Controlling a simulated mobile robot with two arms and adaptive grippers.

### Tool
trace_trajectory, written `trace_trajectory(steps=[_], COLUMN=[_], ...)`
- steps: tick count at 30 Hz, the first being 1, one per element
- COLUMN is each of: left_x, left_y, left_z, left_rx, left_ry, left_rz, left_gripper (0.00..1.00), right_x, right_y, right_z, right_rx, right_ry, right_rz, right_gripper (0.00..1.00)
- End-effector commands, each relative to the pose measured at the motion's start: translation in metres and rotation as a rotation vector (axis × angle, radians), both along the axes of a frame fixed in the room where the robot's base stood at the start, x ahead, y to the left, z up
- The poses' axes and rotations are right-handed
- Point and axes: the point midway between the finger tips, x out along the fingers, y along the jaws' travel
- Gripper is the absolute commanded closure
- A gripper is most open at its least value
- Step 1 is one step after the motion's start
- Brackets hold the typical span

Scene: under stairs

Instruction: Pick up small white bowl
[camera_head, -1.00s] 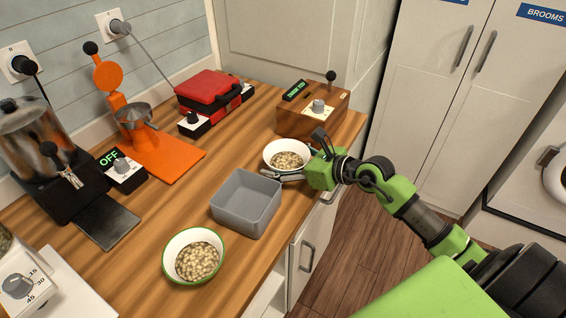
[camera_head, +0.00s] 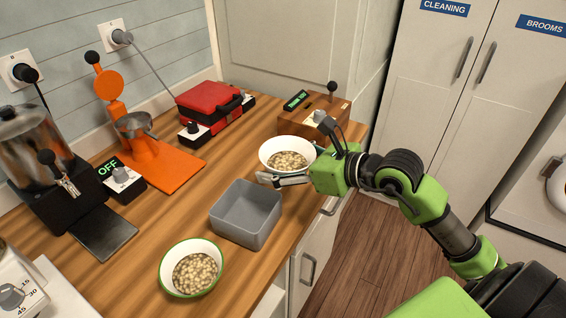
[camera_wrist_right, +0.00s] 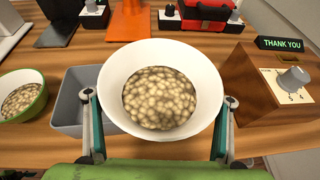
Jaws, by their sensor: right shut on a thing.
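The small white bowl (camera_head: 287,146) holds beige beans or chickpeas and is at the right end of the wooden counter, in front of the wooden box. My right gripper (camera_head: 284,174) is shut on this bowl, with one finger on each side. In the right wrist view the white bowl (camera_wrist_right: 117,72) is upright between the two fingers (camera_wrist_right: 158,108). It looks slightly raised, but its underside is hidden. A second bowl (camera_head: 165,278), white inside and green outside, holds similar contents at the front of the counter. My left gripper is not in view.
A grey square bin (camera_head: 232,225) stands just left of my right gripper. The wooden box with a dial (camera_head: 337,108) is close behind the held bowl. A red appliance (camera_head: 208,104), an orange press (camera_head: 170,172) and a dispenser (camera_head: 30,150) line the wall. The counter's middle is clear.

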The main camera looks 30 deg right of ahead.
Motion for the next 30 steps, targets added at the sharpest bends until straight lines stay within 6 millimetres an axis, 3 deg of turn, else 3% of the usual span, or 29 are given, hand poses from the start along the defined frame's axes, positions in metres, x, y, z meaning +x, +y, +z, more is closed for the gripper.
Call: trace_trajectory(steps=[6,12,30], left_x=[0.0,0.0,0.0], left_y=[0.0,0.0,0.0], left_z=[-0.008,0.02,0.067], left_rx=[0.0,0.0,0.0], left_ry=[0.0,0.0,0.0], left_rz=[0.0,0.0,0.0], left_gripper=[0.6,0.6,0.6], right_x=[-0.025,-0.047,-0.059], right_y=[0.015,0.027,0.035], right_z=[0.012,0.03,0.033], right_rx=[-0.001,0.002,0.002], right_ry=[-0.005,0.0,0.0], right_rz=[0.001,-0.002,0.001], right_gripper=[0.54,0.54,0.54])
